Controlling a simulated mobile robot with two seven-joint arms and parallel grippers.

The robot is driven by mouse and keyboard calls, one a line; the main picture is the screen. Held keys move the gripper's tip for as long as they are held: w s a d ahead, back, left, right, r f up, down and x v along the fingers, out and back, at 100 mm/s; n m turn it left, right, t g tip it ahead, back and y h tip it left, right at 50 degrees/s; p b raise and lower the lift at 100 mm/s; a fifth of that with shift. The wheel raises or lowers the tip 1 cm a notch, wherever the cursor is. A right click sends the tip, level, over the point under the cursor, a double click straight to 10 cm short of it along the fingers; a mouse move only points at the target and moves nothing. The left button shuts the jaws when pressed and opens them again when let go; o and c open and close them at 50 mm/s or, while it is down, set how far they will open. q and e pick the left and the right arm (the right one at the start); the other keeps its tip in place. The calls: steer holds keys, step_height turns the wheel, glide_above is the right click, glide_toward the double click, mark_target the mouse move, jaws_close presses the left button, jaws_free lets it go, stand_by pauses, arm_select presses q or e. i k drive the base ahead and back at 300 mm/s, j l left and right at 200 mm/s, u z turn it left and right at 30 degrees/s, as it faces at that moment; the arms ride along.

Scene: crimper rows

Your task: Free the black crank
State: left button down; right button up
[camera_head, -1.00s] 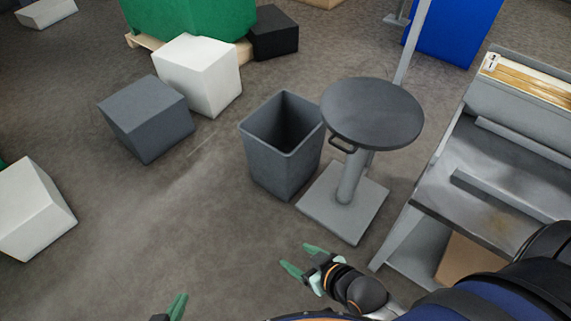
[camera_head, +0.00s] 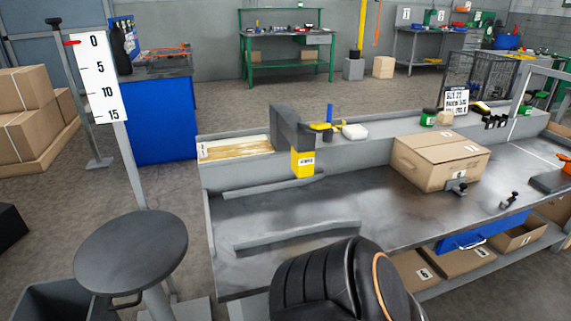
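I cannot pick out the black crank with certainty. A small black-and-metal fitting (camera_head: 457,187) stands at the front of the cardboard box (camera_head: 440,155) on the workbench (camera_head: 390,215). A second small dark fitting (camera_head: 509,200) sits to its right near the bench's front edge. Both are too small to tell in detail. A grey post with an overhanging arm (camera_head: 291,130) stands at the bench's back left, with a yellow block (camera_head: 303,163) below its end. Neither gripper is in view; a black link of my arm covers part of the bench's front.
A round dark stool (camera_head: 132,250) stands left of the bench, with a grey bin (camera_head: 60,300) beside it. A blue drawer (camera_head: 480,235) and cardboard boxes (camera_head: 457,262) are under the bench. A scale board (camera_head: 99,80) rises behind the stool.

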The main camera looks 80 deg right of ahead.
mark_target(504, 205)
steer(key=z, duration=3.95)
